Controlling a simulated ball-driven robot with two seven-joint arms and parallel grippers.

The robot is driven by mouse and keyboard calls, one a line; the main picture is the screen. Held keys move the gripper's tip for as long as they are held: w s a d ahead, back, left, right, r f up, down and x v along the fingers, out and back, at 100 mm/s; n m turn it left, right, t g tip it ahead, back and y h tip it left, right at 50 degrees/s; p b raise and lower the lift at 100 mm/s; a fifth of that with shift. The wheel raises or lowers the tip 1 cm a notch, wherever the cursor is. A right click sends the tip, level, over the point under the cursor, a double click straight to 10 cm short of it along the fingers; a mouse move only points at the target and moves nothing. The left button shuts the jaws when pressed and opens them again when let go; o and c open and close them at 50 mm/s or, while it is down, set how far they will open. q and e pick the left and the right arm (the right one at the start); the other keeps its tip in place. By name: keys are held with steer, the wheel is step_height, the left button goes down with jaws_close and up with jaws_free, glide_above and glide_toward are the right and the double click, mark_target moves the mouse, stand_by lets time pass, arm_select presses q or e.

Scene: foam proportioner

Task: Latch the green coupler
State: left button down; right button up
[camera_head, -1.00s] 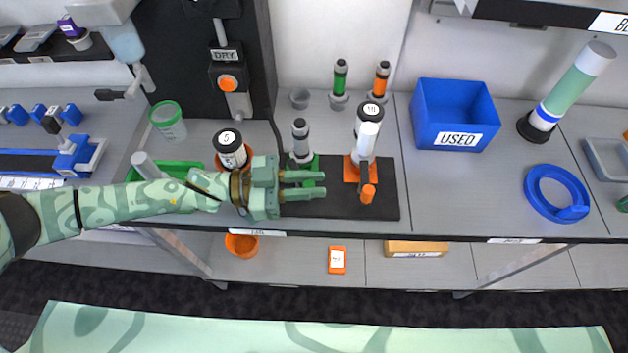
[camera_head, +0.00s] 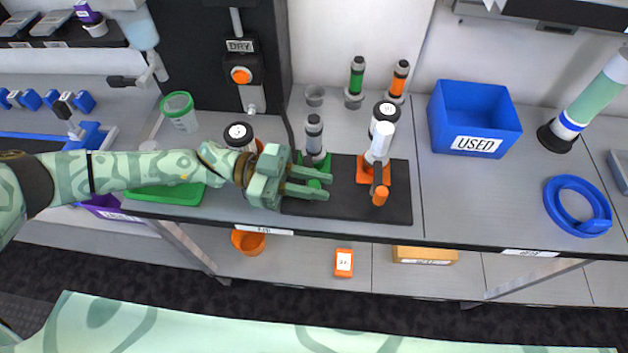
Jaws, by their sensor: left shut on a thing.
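The green coupler (camera_head: 322,162) stands on a black mat (camera_head: 341,204) with a grey cylinder (camera_head: 314,135) upright in it. My left gripper (camera_head: 326,183) reaches in from the left at the coupler's front side. Its fingers are shut on a small green part of the coupler, mostly hidden between them, so I cannot tell whether the latch is closed. To the right on the mat is an orange coupler (camera_head: 368,172) with a white cylinder (camera_head: 380,142) and an orange-tipped lever (camera_head: 380,195). My right gripper is not in view.
A blue USED bin (camera_head: 475,95) and a blue ring (camera_head: 556,203) are at the right. Green-banded (camera_head: 357,78) and orange-banded (camera_head: 400,78) cylinders stand behind the mat. A black-capped bottle (camera_head: 240,136) is behind my left arm. The bench between mat and ring is clear.

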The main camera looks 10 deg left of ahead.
arm_select(q)
steer(key=c, duration=1.3)
jaws_free()
step_height(320, 180, up, 3)
steer(key=shift+w+p, duration=0.1)
steer(key=shift+p, duration=0.5)
steer(key=s+d+r+p, duration=0.1)
steer(key=s+r+p, duration=0.4)
steer(key=s+r, duration=0.5)
steer(key=shift+s+d+p, duration=0.15)
steer(key=shift+s+p, duration=0.25)
steer(key=shift+s, duration=1.65)
